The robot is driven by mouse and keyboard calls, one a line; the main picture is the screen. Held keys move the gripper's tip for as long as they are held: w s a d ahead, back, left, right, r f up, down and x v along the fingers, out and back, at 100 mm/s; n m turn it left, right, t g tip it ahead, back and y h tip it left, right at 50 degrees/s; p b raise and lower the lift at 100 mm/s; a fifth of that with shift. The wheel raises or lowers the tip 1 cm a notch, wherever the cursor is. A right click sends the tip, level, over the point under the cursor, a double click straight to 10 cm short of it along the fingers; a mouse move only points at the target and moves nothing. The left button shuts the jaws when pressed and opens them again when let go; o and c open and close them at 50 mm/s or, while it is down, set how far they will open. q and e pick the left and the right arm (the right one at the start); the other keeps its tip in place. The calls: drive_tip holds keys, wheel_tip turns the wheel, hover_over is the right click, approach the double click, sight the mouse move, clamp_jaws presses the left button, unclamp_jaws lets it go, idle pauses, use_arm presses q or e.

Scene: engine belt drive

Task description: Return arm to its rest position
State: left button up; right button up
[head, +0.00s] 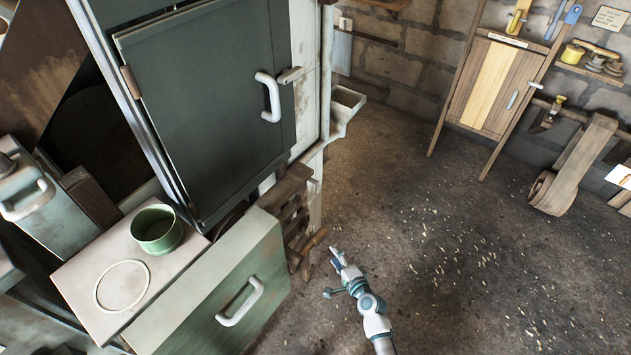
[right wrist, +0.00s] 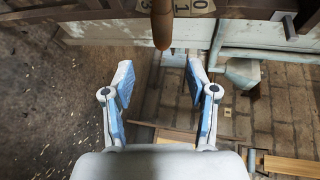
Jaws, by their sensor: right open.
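My right arm comes in from the bottom of the head view. Its gripper (head: 338,258) is over the floor, just right of the green machine. In the right wrist view the same gripper (right wrist: 160,82) has its two blue-padded fingers spread, with nothing between them. A brown wooden lever handle (right wrist: 162,24) hangs beyond the fingertips, seemingly apart from them. In the head view a wooden handle (head: 314,241) sticks out from the machine's side, close to the gripper. My left gripper is not in view.
A dark green door (head: 205,95) with a white handle is shut. Below it, a green pot (head: 157,229) and a thin pale ring (head: 122,286) sit on a bench top beside a green front (head: 215,300) with a handle. The floor (head: 460,255) to the right is open, with scattered chips.

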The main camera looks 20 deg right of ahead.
drive_tip(key=s+a+f+n+g+p, duration=0.4)
drive_tip(key=s+f+n+g, duration=0.2)
drive_tip(key=s+f+n, duration=0.5)
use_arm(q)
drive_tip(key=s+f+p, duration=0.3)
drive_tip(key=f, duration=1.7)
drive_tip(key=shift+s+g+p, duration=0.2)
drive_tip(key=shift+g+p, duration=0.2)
use_arm(e)
drive_tip(key=s+d+f+n+g+h, duration=0.1)
drive_tip(key=s+f, duration=0.4)
drive_tip(key=s, duration=0.8)
drive_tip(key=s+d+f+n+g+h, duration=0.1)
drive_tip(key=s+f+n+g, duration=0.4)
drive_tip(key=s, duration=0.8)
drive_tip(key=shift+s+d+n+g+h, duration=0.15)
drive_tip(key=shift+d+n+g+h, duration=0.25)
drive_tip(key=shift+d+n+g, duration=0.4)
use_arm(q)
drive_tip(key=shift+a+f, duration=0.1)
use_arm(e)
drive_tip(key=shift+f, duration=0.1)
drive_tip(key=shift+c, duration=0.3)
